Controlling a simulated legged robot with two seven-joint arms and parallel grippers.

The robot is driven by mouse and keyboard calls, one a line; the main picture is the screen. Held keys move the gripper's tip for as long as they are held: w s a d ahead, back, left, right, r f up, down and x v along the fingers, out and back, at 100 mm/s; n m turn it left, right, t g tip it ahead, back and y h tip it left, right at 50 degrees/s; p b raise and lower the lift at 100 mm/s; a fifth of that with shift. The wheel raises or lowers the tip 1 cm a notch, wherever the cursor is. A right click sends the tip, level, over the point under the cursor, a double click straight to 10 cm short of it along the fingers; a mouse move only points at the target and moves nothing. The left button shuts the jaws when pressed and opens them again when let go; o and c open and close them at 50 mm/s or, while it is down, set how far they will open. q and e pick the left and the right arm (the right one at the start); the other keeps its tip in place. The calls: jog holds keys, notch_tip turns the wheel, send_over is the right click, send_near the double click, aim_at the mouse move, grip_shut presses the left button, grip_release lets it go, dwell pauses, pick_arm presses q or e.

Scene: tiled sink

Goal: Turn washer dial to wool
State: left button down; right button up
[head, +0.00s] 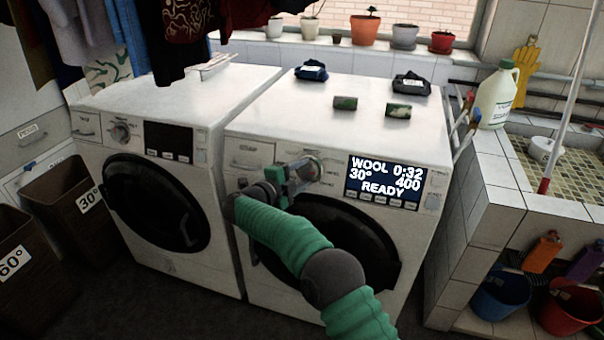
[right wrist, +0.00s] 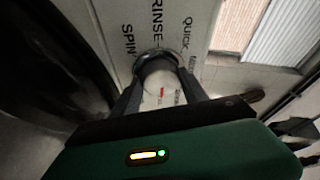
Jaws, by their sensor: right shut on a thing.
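The right-hand washer (head: 355,150) has a lit display (head: 385,182) that reads WOOL 0:32, 30°, 400, READY. Its dial (head: 310,166) is on the front panel left of the display. My right gripper (head: 298,172) is at the dial, with its fingers shut around it. In the right wrist view the dial (right wrist: 158,75) sits between the two fingers, with a red mark on its face. Printed words SPIN, RINSE and QUICK show around it; other labels are hidden by the fingers. My left gripper is not in view.
A second washer (head: 150,155) stands at the left with its own dial and dark display. Clothes hang above it. Dark folded items and small green blocks lie on the right washer's top. A tiled sink (head: 560,155) is at the right; bins (head: 65,205) stand at the left.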

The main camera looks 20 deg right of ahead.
jog(key=shift+f, duration=0.2)
jog(key=o, duration=1.3)
jog(key=shift+o, duration=0.2)
jog(key=shift+r, duration=0.1)
jog(key=shift+s+a, duration=0.1)
jog(key=shift+a, duration=0.05)
jog(key=p+v, duration=0.1)
jog(key=v, duration=1.5)
jog(key=shift+a+p, duration=0.3)
jog(key=shift+s, duration=0.1)
